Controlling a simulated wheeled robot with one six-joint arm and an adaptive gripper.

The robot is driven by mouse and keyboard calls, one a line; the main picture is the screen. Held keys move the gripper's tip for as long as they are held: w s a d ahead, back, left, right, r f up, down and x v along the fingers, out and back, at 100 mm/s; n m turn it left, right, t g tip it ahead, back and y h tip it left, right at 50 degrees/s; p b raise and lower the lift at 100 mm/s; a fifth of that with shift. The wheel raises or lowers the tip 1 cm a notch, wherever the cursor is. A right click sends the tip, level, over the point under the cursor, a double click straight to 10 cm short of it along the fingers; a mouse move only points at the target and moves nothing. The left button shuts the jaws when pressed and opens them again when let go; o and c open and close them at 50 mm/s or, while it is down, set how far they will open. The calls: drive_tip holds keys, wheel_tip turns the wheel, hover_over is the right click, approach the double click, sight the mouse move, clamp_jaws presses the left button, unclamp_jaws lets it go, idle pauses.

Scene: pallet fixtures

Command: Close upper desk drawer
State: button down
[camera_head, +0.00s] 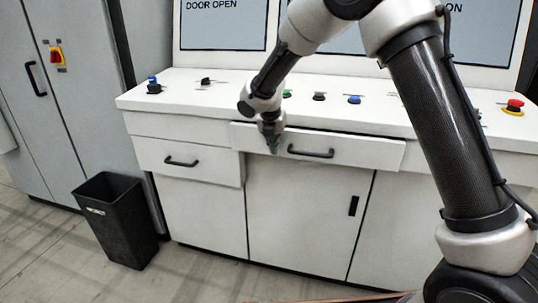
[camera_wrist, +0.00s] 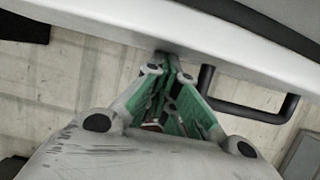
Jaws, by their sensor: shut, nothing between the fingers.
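The wide white upper desk drawer (camera_head: 362,152) is in the middle of the desk front. It stands out a little from the panels around it. Its black handle (camera_head: 311,153) is right of my gripper (camera_head: 271,146). My gripper is shut and empty, pointing down at the drawer front, left of the handle. In the wrist view the green fingers of my gripper (camera_wrist: 172,62) meet close to the white drawer front (camera_wrist: 120,28), with the dark handle (camera_wrist: 250,112) to their right. I cannot tell whether the fingertips touch the drawer.
A second drawer (camera_head: 210,170) with a black handle is at the left, and a cabinet door (camera_head: 305,205) is below. The desk top (camera_head: 190,98) carries several buttons. A black bin (camera_head: 118,220) stands left of the desk, beside a grey cabinet (camera_head: 75,110).

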sight(277, 155)
drive_tip(key=w, duration=0.1)
drive_tip(key=w+d, duration=0.1)
drive_tip(key=w, duration=0.1)
drive_tip(key=shift+w+d, duration=0.15)
drive_tip(key=shift+w, duration=0.15)
drive_tip(key=shift+w+r, duration=0.1)
drive_tip(key=shift+w, duration=0.15)
